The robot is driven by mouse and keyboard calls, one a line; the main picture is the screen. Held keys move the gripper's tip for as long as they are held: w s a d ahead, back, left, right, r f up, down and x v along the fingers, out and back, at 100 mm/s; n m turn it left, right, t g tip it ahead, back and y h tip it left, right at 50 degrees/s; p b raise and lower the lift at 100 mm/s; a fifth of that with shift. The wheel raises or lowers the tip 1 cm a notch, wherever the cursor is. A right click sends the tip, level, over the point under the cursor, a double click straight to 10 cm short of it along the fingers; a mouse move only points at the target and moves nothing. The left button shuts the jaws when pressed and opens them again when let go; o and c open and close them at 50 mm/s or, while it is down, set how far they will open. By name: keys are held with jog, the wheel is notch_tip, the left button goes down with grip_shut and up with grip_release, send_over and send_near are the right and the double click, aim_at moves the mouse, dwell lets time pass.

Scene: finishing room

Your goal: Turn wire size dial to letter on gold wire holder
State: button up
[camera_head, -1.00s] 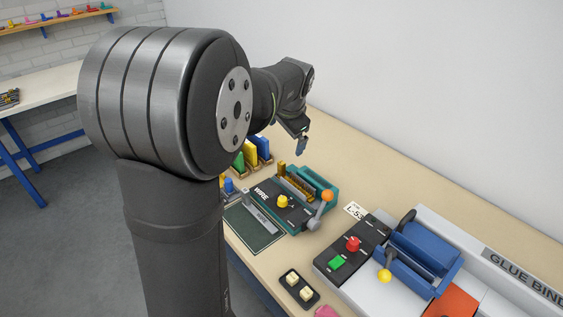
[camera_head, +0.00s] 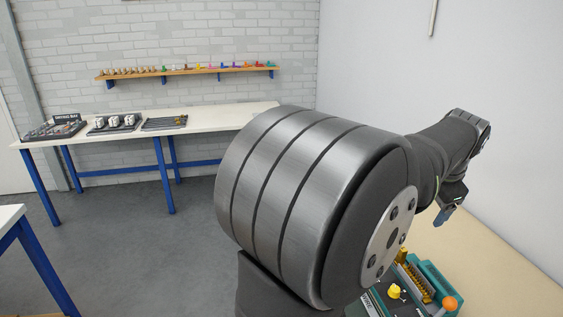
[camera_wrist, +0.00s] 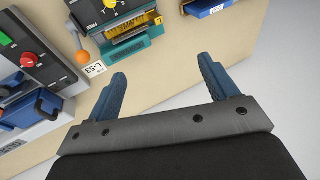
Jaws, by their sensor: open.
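The teal wire machine (camera_head: 440,274) stands on the bench at the lower right of the head view, partly cut off by the frame and hidden by my arm. Its yellow dial (camera_head: 394,291) sits on the dark top panel; it also shows at the top edge of the wrist view (camera_wrist: 109,4). A gold wire holder (camera_head: 416,280) lies beside the dial, and shows in the wrist view (camera_wrist: 130,27). No letter on either is readable. My gripper (camera_head: 447,213) is above the bench beyond the machine, with blue fingers (camera_wrist: 161,70) apart and nothing between them.
An orange knob (camera_wrist: 83,56) and a printed card (camera_wrist: 96,69) are by the machine. A red knob (camera_wrist: 28,60) and blue clamp (camera_wrist: 38,106) belong to the neighbouring machine. A blue tray (camera_wrist: 204,8) lies at the top. Bare bench lies between the fingers.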

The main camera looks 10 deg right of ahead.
jog(key=c, duration=0.5)
jog(key=n+g, duration=0.3)
jog(key=n, duration=0.8)
send_over(395, 288)
jog(key=w+a, duration=0.1)
jog(key=w, duration=0.2)
jog(key=a+x, duration=0.1)
jog(key=x, duration=0.5)
jog(key=w+a+f+n+g+h, duration=0.15)
jog(key=a+f+n+g, duration=0.3)
jog(key=n, duration=1.15)
jog(key=shift+y, duration=0.25)
jog(key=x, duration=1.8)
jog(key=shift+w+f, duration=0.25)
jog(key=shift+w, duration=0.05)
jog(key=c, duration=1)
